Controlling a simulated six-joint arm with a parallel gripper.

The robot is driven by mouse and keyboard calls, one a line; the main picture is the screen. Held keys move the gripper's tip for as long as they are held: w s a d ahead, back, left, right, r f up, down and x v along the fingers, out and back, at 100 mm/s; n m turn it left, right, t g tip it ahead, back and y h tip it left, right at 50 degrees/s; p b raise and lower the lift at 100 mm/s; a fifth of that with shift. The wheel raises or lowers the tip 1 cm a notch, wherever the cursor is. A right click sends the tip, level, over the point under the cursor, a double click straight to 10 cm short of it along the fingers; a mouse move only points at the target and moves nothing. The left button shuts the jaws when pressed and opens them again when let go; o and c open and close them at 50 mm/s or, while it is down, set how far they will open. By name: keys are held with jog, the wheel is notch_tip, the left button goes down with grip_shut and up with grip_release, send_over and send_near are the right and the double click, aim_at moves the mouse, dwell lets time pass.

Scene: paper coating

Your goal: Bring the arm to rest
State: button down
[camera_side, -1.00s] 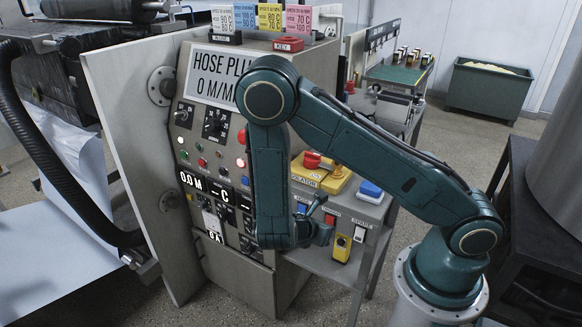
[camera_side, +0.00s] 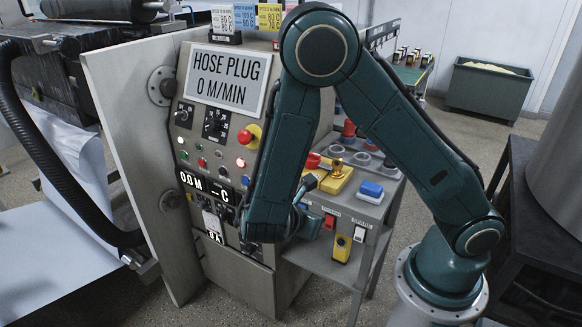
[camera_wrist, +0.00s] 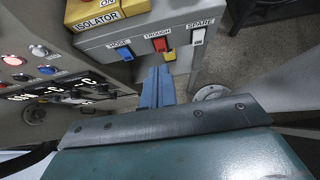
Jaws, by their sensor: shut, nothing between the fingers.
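My teal arm is folded, with its elbow raised high and its forearm hanging down in front of the control panel. My gripper (camera_side: 308,184) is at the lower end of the forearm, between the control panel and the grey side shelf. It also shows in the wrist view (camera_wrist: 158,75), where its blue-grey fingers are together with nothing between them. In that view the fingertips appear just below the switch row on the shelf front. Whether they touch it cannot be told.
The control panel carries a HOSE PLUG sign (camera_side: 226,80) and a red knob on yellow (camera_side: 249,136). The grey shelf (camera_side: 375,208) holds a yellow isolator (camera_side: 333,178) and a blue block (camera_side: 371,188). A green bin (camera_side: 488,88) stands far behind on open floor.

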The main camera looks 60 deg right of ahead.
jog(key=shift+r, duration=0.1)
jog(key=s+r+m+t+y, duration=0.2)
jog(key=s+r+m+y, duration=0.3)
jog(key=r+m, duration=0.4)
jog(key=s+a+r+m+t+y, duration=0.1)
jog(key=s+r+m+t+y, duration=0.2)
jog(key=r+m, duration=0.6)
jog(key=s+r+y, duration=0.2)
jog(key=s+r, duration=0.1)
jog(key=r, duration=0.1)
jog(key=shift+s+r+t, duration=0.2)
jog(key=shift+r+t, duration=0.1)
